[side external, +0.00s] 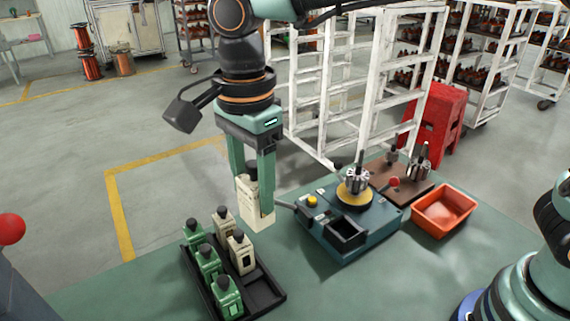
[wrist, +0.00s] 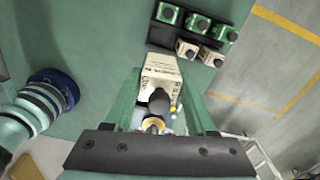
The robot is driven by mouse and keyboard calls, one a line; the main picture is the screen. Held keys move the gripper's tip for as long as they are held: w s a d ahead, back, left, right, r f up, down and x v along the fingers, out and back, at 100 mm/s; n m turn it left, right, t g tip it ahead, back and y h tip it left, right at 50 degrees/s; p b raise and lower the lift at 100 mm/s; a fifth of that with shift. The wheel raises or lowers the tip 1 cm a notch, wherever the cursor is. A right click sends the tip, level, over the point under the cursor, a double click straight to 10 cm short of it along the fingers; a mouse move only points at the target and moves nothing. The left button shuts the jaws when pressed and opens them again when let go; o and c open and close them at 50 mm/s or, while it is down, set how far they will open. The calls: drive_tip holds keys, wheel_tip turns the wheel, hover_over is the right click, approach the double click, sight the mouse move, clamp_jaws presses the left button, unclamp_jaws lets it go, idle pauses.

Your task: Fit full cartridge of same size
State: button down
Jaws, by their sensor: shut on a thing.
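My gripper (side external: 253,178) is shut on a cream cartridge (side external: 257,206) with a dark knob on top. It holds the cartridge upright, raised between the black tray and the blue winding machine. The held cartridge also shows in the wrist view (wrist: 160,75), between the two green fingers. The black tray (side external: 265,293) holds several green cartridges (side external: 208,262) in one row and two cream cartridges (side external: 240,252) in the other, with one empty slot at the near end. The blue winding machine (side external: 352,245) has a dark open socket (side external: 347,231) on its near side and an armature (side external: 356,181) on a yellow disc.
An orange bin (side external: 444,211) stands right of the machine. A brown board (side external: 403,184) with armatures lies behind it. White racks (side external: 345,80) stand behind.

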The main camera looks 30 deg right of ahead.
drive_tip(key=d+f, duration=0.6)
drive_tip(key=d, duration=0.4)
drive_tip(key=d+f+m, duration=0.1)
drive_tip(key=d+f, duration=0.5)
drive_tip(key=d, duration=0.3)
drive_tip(key=shift+d+f, duration=0.25)
drive_tip(key=shift+d, duration=0.15)
drive_tip(key=shift+f, duration=2.4)
drive_tip(key=shift+c, duration=0.7)
unclamp_jaws()
drive_tip(key=shift+r, duration=2.25)
